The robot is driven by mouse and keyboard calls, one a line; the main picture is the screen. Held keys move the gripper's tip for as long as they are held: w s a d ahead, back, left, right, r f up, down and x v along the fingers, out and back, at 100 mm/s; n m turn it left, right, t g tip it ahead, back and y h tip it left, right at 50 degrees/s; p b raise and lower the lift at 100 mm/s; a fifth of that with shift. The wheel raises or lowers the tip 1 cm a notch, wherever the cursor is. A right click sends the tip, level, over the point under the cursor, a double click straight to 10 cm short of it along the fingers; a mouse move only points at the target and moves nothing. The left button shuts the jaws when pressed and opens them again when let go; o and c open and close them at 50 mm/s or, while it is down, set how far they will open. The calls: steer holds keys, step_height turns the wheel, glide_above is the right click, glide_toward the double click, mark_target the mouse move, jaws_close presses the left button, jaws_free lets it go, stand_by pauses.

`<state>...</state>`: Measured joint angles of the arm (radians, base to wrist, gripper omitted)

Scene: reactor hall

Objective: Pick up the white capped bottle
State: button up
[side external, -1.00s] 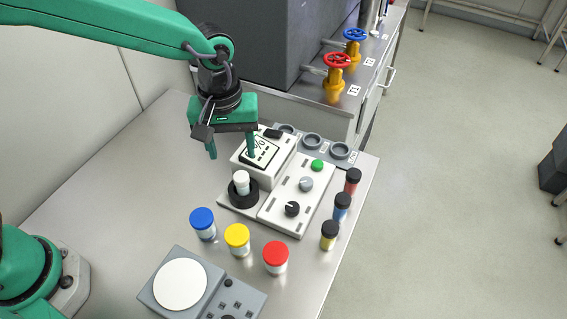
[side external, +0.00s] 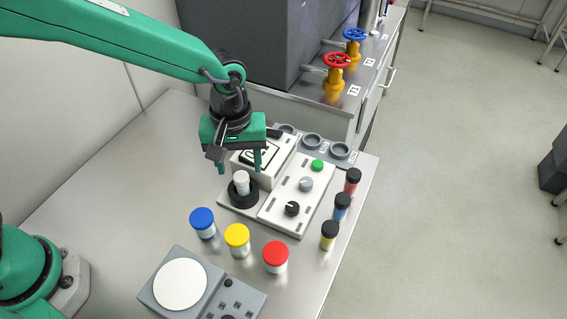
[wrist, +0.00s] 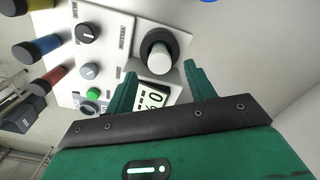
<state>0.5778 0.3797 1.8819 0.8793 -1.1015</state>
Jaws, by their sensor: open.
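The white capped bottle (side external: 241,182) stands upright in a black round holder (side external: 238,197) on a white device with a display. In the wrist view, the bottle (wrist: 159,60) shows from above, its white cap inside the dark ring (wrist: 176,44). My gripper (side external: 239,172) is open and empty. Its fingers hang close to the bottle in the side view, with the display behind them. In the wrist view, my gripper's fingertips (wrist: 160,68) lie on either side of the bottle's line. I cannot tell the exact height gap.
A control panel with knobs (side external: 292,208) and a green button adjoins the device. Black-capped vials (side external: 342,206) stand to its right. Blue (side external: 202,223), yellow (side external: 237,239) and red-lidded (side external: 275,257) jars stand in front. A grey scale (side external: 180,284) is nearest. The table's left is clear.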

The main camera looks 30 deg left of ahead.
mark_target(241, 175)
steer(key=shift+f, duration=2.5)
steer(key=c, duration=1.1)
steer(key=shift+c, duration=0.2)
steer(key=shift+r, duration=0.2)
steer(key=shift+r, duration=0.55)
steer(key=r, duration=0.3)
steer(key=shift+s+d+r, duration=0.1)
steer(key=shift+s+d, duration=0.1)
steer(key=shift+s, duration=0.1)
steer(key=s+d+r, duration=0.4)
steer(key=s+r, duration=0.2)
steer(key=s, duration=0.3)
steer(key=shift+s+d+r, duration=0.2)
steer(key=shift+s+d, duration=0.15)
steer(key=shift+s, duration=0.05)
